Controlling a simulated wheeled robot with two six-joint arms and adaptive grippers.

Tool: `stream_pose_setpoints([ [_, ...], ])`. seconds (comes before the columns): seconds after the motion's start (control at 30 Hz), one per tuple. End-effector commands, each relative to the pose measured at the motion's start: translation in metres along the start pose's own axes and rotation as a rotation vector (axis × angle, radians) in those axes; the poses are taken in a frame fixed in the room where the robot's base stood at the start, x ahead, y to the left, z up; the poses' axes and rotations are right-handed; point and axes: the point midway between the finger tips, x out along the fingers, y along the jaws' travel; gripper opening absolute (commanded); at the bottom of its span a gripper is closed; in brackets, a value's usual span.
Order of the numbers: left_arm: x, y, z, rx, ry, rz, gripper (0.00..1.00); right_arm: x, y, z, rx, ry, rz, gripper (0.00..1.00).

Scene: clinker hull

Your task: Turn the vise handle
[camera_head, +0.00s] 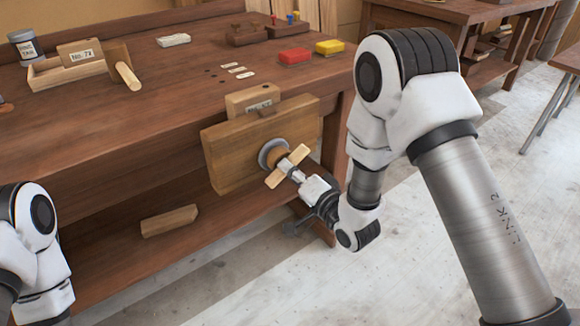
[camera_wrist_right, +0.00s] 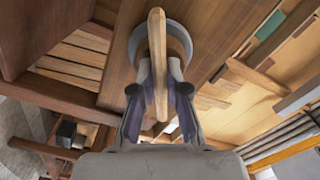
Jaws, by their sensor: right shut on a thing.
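The vise is a wooden jaw board (camera_head: 222,160) on the front of the workbench. Its round metal collar (camera_head: 268,150) carries a wooden bar handle (camera_head: 294,157), which sits slanted in the head view. In the right wrist view the handle (camera_wrist_right: 156,45) runs up and down the picture in front of the grey collar (camera_wrist_right: 178,40). My right gripper (camera_head: 296,171) is shut on the handle near its middle, and its fingers (camera_wrist_right: 160,85) lie on both sides of it. My left arm shows at the lower left edge, but its gripper is out of view.
A loose wooden block (camera_head: 169,220) lies on the lower shelf. Open floor (camera_head: 395,235) lies to the right.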

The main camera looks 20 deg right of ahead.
Motion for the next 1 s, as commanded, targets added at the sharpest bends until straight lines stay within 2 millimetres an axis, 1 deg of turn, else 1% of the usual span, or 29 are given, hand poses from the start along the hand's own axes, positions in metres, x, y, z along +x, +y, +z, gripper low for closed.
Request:
stream_pose_setpoints([
  [0.03, -0.006, 0.0, 0.0, 0.0, 0.0, 0.0, 0.5, -0.001, -0.002, -0.001, 0.041, -0.002, 0.003, 0.0],
  [0.1, -0.009, 0.0, 0.0, 0.0, 0.0, 0.0, 0.5, -0.001, -0.002, -0.001, 0.101, -0.002, 0.003, 0.0],
  [0.3, -0.019, 0.0, 0.0, 0.0, 0.0, 0.0, 0.5, -0.001, -0.002, 0.0, 0.265, -0.002, 0.004, 0.0],
  [0.5, -0.026, 0.0, 0.0, 0.0, 0.0, 0.0, 0.5, -0.001, -0.002, 0.0, 0.393, -0.002, 0.005, 0.0],
  [0.7, -0.029, 0.0, 0.0, 0.0, 0.0, 0.0, 0.5, -0.001, -0.001, 0.0, 0.468, -0.002, 0.005, 0.0],
  [1.0, -0.03, 0.0, 0.0, 0.0, 0.0, 0.0, 0.5, -0.001, -0.001, 0.001, 0.497, -0.001, 0.005, 0.0],
])
